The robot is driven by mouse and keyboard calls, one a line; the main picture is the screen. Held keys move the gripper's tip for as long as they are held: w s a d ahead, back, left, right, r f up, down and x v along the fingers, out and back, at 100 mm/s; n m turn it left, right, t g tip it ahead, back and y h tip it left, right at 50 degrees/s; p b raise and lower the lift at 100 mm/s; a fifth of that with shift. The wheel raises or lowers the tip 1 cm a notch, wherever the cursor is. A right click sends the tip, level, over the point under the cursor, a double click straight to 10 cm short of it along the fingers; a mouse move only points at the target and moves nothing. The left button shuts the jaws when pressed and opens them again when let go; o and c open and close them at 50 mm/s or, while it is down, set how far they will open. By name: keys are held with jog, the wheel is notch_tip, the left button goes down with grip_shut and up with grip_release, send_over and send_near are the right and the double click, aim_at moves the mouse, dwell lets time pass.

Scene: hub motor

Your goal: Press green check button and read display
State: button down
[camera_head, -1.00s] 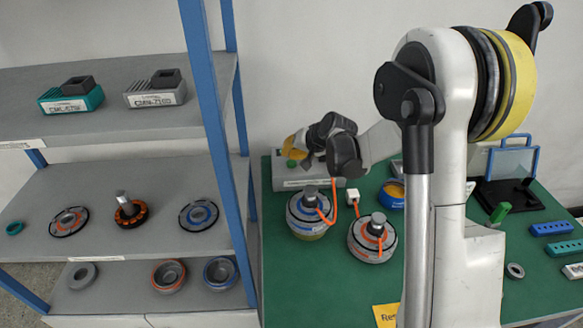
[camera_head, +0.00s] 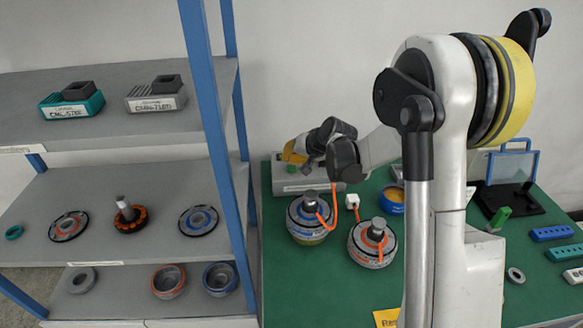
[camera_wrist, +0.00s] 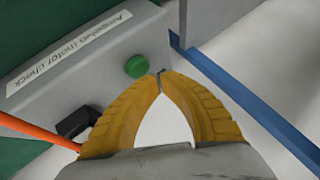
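The grey check box (camera_head: 290,185) stands at the back left of the green table. In the wrist view its face (camera_wrist: 95,75) carries a label that reads something like "Assembled motor check". The round green button (camera_wrist: 138,66) sticks out of that face near its right end. My gripper (camera_wrist: 160,74) is shut and empty, its yellow fingertips meeting just right of the button; whether they touch it I cannot tell. No display is visible in either view.
A blue-ringed motor (camera_head: 309,222) and an orange-ringed motor (camera_head: 371,247) stand in front of the box, with orange cables. A black plug (camera_wrist: 78,119) shows at the box. The shelf's blue post (camera_head: 213,140) rises close on the left.

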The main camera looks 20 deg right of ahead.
aim_at(289, 166)
jog(key=shift+f, duration=0.1)
dwell(0.3)
jog(key=shift+f+b, duration=0.35)
jog(key=shift+b, duration=0.05)
jog(key=shift+f+b, duration=0.4)
jog(key=shift+f, duration=0.1)
dwell(0.5)
dwell(0.4)
jog(key=shift+r+p, duration=0.65)
jog(key=shift+r, duration=0.3)
jog(key=shift+r+p, duration=1.65)
jog(key=shift+r, duration=0.85)
